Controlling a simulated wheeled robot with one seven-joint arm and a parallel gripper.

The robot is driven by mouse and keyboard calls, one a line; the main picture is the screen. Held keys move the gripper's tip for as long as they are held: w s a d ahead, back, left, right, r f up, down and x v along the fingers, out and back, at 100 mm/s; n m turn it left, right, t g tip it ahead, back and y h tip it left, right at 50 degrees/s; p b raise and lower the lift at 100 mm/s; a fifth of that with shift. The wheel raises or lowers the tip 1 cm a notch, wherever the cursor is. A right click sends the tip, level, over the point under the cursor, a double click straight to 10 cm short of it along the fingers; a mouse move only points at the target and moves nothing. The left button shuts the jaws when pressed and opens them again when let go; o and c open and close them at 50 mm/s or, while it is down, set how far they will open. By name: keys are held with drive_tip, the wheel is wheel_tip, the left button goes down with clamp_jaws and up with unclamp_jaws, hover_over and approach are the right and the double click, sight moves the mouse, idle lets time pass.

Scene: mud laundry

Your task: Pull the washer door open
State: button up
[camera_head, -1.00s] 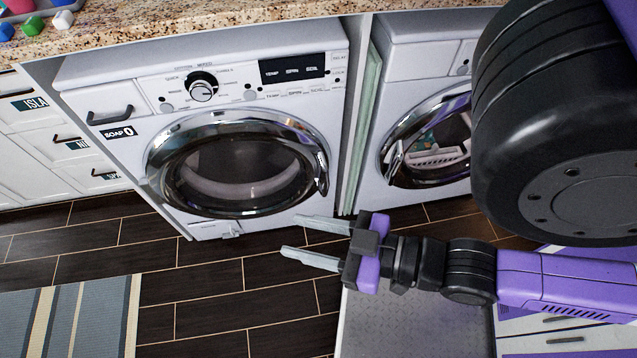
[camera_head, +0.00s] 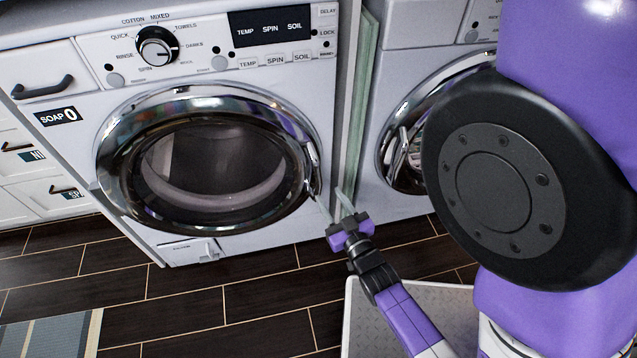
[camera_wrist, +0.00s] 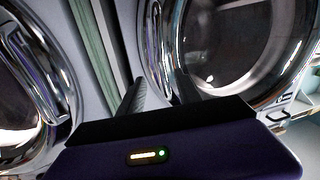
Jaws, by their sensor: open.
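The washer (camera_head: 75,100) is white, with a dial and a dark display panel. Its round glass door (camera_head: 215,165) has a chrome ring and looks closed. The chrome door handle (camera_head: 313,172) is on the ring's right side. My gripper (camera_head: 333,200) is open and empty, just right of and slightly below the handle; I cannot tell whether a finger touches it. In the wrist view, which looks upside down, the washer door (camera_wrist: 225,45) is at right, with its handle (camera_wrist: 156,30) beyond the dark fingers (camera_wrist: 153,95).
A second machine with a chrome-ringed door (camera_head: 392,150) stands at right. A pale green panel (camera_head: 357,120) fills the gap between the machines. White drawers (camera_head: 50,185) are at left.

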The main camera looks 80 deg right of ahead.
sight(320, 181)
drive_tip(key=shift+w+d+r, duration=0.25)
drive_tip(key=shift+d+r, duration=0.05)
drive_tip(key=shift+d, duration=0.05)
drive_tip(key=x, duration=0.7)
drive_tip(key=shift+b, duration=0.4)
clamp_jaws()
idle(0.7)
